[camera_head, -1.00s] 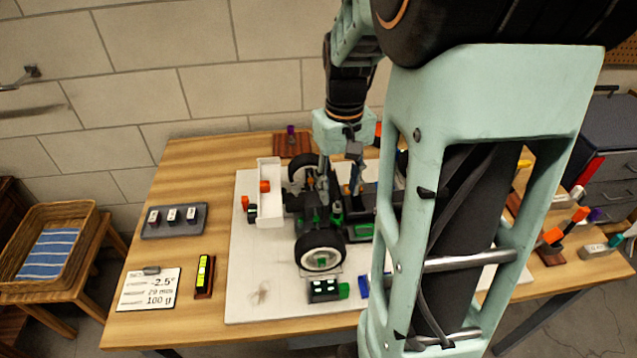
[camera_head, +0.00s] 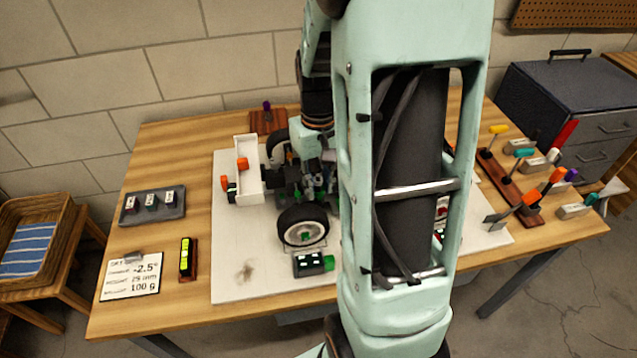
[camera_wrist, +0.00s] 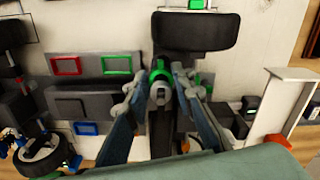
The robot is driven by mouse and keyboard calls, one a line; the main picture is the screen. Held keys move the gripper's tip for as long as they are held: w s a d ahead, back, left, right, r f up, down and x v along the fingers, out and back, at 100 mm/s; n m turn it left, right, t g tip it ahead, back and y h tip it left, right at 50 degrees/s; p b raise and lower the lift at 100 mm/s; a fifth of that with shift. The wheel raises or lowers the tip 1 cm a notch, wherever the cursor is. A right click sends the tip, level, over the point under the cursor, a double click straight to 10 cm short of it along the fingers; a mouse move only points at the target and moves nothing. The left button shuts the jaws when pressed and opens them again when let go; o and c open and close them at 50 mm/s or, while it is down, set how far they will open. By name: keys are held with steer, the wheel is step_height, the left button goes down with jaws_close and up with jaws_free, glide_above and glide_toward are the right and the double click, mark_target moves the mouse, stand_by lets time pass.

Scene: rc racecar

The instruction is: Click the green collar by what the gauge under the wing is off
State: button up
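The rc car stands on a white board (camera_head: 235,285) on the table. Its white wing (camera_head: 248,165) is at the car's left end; it also shows at the right of the wrist view (camera_wrist: 283,105). A small dark block (camera_wrist: 250,104) sits beside the wing there; I cannot read it as a gauge. The green collar (camera_wrist: 159,68) sits on a grey shaft. My gripper (camera_wrist: 163,74) is over the car, fingers apart on either side of the collar. Whether they touch it is unclear. In the head view my arm hides most of that spot.
A display box with a green knob (camera_head: 314,264) stands by the near wheel (camera_head: 303,227). The setup card (camera_head: 132,276) reads -2.5°, 29 mm, 100 g. A yellow level (camera_head: 187,258), a grey weight tray (camera_head: 153,205) and a tool rack (camera_head: 510,190) flank the board.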

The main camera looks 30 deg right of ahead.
jaws_close()
steer(key=shift+a+m+p, duration=0.1)
steer(key=shift+m+p, duration=0.5)
steer(key=shift+m, duration=1.8)
steer(key=o, duration=0.6)
jaws_free()
steer(key=shift+r, duration=0.1)
step_height(320, 180, up, 12)
steer(key=shift+f, duration=0.1)
